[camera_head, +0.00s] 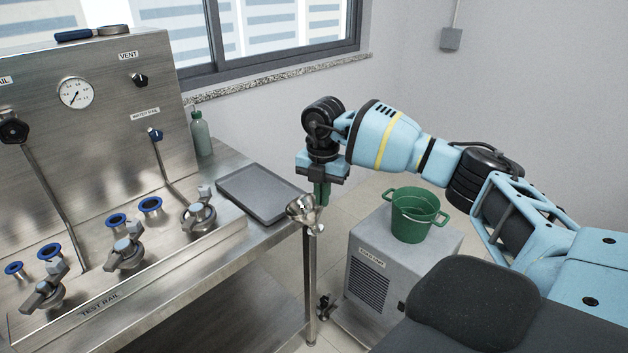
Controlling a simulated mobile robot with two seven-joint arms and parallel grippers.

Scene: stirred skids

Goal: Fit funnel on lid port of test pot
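A shiny metal funnel (301,209) hangs at the front right corner of the bench, its wide mouth up and slightly tilted. My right gripper (323,196) points down with its green fingers at the funnel's right rim and looks shut on it. The funnel's lower end is small and hard to make out against the bench leg. No pot with a lid port can be made out in view. My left gripper is not in view.
The steel bench carries a grey tray (266,193), a green bottle (201,134) and a test rail (100,303) with several clamped ports and blue rings. A green bucket (411,225) stands on a grey cold unit (366,262), right of the bench.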

